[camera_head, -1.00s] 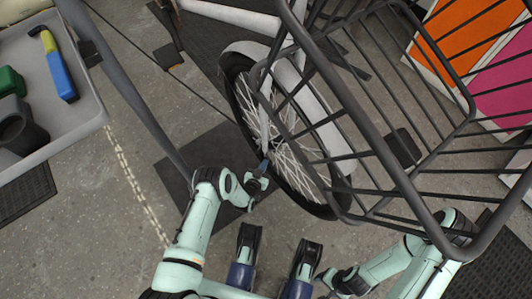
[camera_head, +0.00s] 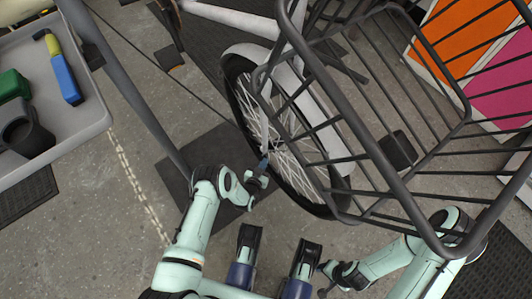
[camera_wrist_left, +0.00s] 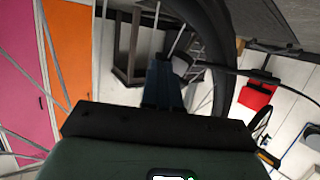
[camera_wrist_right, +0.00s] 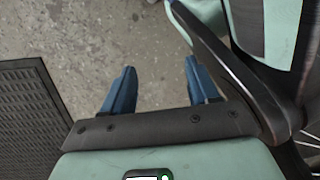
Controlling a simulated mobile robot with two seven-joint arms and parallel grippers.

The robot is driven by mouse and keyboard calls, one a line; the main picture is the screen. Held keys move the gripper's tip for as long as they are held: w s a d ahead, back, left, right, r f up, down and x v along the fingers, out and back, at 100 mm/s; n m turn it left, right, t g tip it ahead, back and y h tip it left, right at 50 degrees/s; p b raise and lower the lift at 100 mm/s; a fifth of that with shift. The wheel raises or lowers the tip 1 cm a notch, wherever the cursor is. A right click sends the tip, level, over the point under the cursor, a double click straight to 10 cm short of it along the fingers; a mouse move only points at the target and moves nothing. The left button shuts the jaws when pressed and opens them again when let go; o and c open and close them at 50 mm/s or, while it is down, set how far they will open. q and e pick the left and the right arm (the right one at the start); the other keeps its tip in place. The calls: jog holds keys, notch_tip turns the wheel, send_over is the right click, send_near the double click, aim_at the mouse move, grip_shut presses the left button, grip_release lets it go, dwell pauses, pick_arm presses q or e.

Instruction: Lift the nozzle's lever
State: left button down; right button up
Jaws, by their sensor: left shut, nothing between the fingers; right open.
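My left gripper (camera_head: 263,163) is at the near side of the bike's front wheel (camera_head: 318,208), close to the rim and spokes. In the left wrist view its blue fingers (camera_wrist_left: 163,82) are shut with nothing between them. A dark hose or cable (camera_wrist_left: 255,74) runs from the tyre (camera_wrist_left: 214,25) to the right, just beyond the fingertips. A small pale part by the fingertips may be the nozzle; its lever cannot be made out. My right gripper (camera_wrist_right: 160,88) is open and empty above the floor, with its two blue fingers apart.
A black wire basket (camera_head: 383,178) overhangs the wheel and my right arm. A grey tray (camera_head: 92,112) with a blue-and-yellow tool (camera_head: 64,75) and a green item (camera_head: 13,84) stands at the left. Orange and magenta panels (camera_head: 468,40) are at upper right.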

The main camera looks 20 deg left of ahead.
pick_arm(q)
jog(key=shift+r+p, duration=2.15)
jog(key=shift+r, duration=0.8)
pick_arm(e)
jog(key=w+a+r+t, duration=0.1)
jog(key=w+r+t, duration=0.2)
jog(key=w+r, duration=0.4)
jog(key=shift+w+a+n, duration=0.15)
jog(key=shift+w+n, duration=0.15)
jog(key=shift+w, duration=0.65)
pick_arm(q)
jog(key=s+f+p, duration=0.1)
jog(key=s+p, duration=0.2)
jog(key=s, duration=0.6)
jog(key=shift+a, duration=0.4)
pick_arm(e)
notch_tip(320, 180, up, 4)
jog(key=shift+f, duration=0.1)
pick_arm(q)
jog(key=shift+s+f, duration=0.1)
pick_arm(e)
jog(key=shift+s, duration=0.15)
